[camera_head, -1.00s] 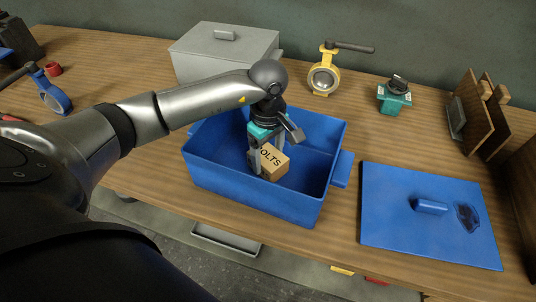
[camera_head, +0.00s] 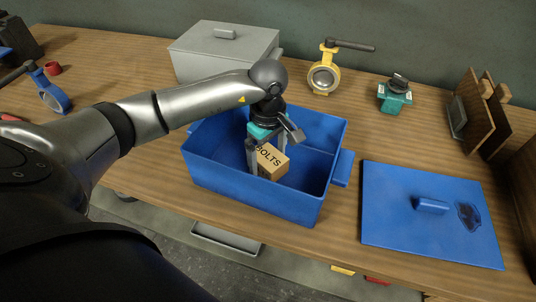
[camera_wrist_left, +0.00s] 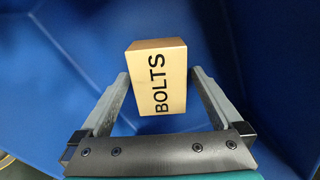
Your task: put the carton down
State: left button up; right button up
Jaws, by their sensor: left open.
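The carton (camera_head: 272,163) is a small tan box marked BOLTS. It sits inside the open blue bin (camera_head: 240,193) in the head view. In the left wrist view the carton (camera_wrist_left: 157,78) stands between the two fingers, with a gap showing on each side near the fingertips. My left gripper (camera_head: 264,165) reaches down into the bin with its fingers around the carton, and it is open. In the wrist view the left gripper (camera_wrist_left: 160,85) shows both grey fingers spread apart. The carton's underside is hidden. My right gripper is not in view.
A blue lid (camera_head: 385,210) with a handle lies right of the bin. A grey lidded box (camera_head: 215,52) stands behind it. A yellow valve (camera_head: 323,78), a teal valve (camera_head: 395,95) and a blue valve (camera_head: 52,95) stand on the wooden table (camera_head: 150,185).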

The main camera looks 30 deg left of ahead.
pick_arm(q)
notch_tip(320, 180, up, 15)
jog(key=p, duration=0.1)
jog(key=shift+r, duration=0.15)
dwell(0.8)
